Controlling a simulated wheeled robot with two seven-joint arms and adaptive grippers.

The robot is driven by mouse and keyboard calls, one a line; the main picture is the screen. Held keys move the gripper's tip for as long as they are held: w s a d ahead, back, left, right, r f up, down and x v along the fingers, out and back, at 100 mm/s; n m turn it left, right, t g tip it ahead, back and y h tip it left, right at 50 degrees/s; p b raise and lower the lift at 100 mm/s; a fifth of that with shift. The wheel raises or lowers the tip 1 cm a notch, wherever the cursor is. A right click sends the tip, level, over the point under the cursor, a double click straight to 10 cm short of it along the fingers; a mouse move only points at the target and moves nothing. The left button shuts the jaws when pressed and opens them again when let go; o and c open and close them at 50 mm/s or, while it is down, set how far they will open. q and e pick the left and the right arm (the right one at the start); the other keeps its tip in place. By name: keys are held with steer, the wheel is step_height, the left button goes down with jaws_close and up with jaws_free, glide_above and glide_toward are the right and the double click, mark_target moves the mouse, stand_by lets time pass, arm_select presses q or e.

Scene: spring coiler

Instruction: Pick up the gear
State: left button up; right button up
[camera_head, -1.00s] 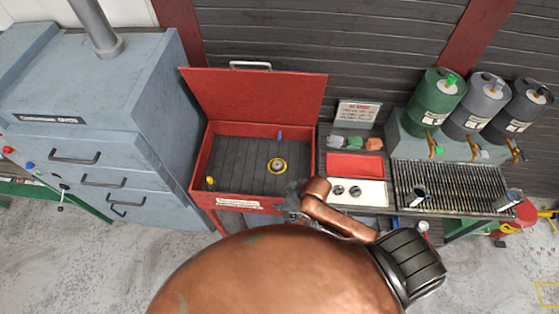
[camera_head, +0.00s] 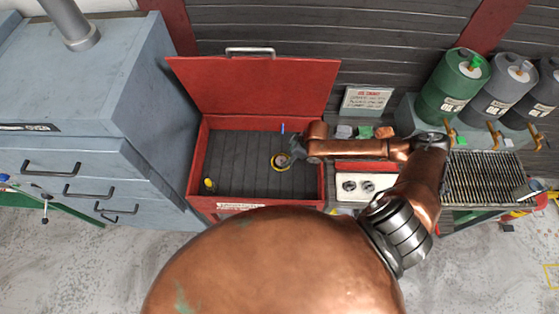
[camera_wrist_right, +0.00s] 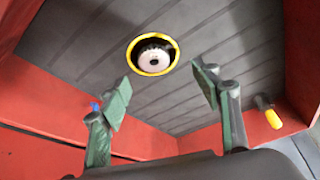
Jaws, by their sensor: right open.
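The gear (camera_wrist_right: 153,61) is a pale, toothed round piece. In the right wrist view it sits inside a yellow ring (camera_wrist_right: 174,48) on the dark grooved floor of a red box. In the head view the yellow ring (camera_head: 274,166) shows at the right part of the box floor, with the gear partly covered by my gripper. My right gripper (camera_head: 288,153) is over the box beside the ring. In the right wrist view its green-padded fingers (camera_wrist_right: 160,92) are apart and empty, with the gear beyond the tips. My left gripper is not in view.
The red box (camera_head: 196,165) has its lid (camera_head: 250,88) raised. A yellow-handled tool (camera_head: 209,184) and a blue item (camera_head: 282,128) lie inside. A grey cabinet (camera_head: 95,90) stands left. Green drum (camera_head: 458,80) and grille (camera_head: 485,178) are right.

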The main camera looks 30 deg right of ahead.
mark_target(283, 160)
steer(key=shift+w+f, duration=0.7)
steer(key=shift+f, duration=1.05)
steer(key=x, duration=0.2)
steer(key=p+x, duration=0.1)
steer(key=shift+w+f, duration=0.25)
steer(key=shift+w, duration=0.1)
steer(key=shift+a+f, duration=0.15)
steer(key=shift+f, duration=0.15)
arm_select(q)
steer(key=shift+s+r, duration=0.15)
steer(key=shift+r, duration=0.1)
arm_select(e)
steer(key=c, duration=1.4)
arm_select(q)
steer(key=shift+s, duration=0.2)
arm_select(e)
steer(key=shift+w, duration=0.1)
steer(key=shift+c, duration=0.9)
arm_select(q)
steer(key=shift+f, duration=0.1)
arm_select(e)
steer(key=shift+r, duration=0.1)
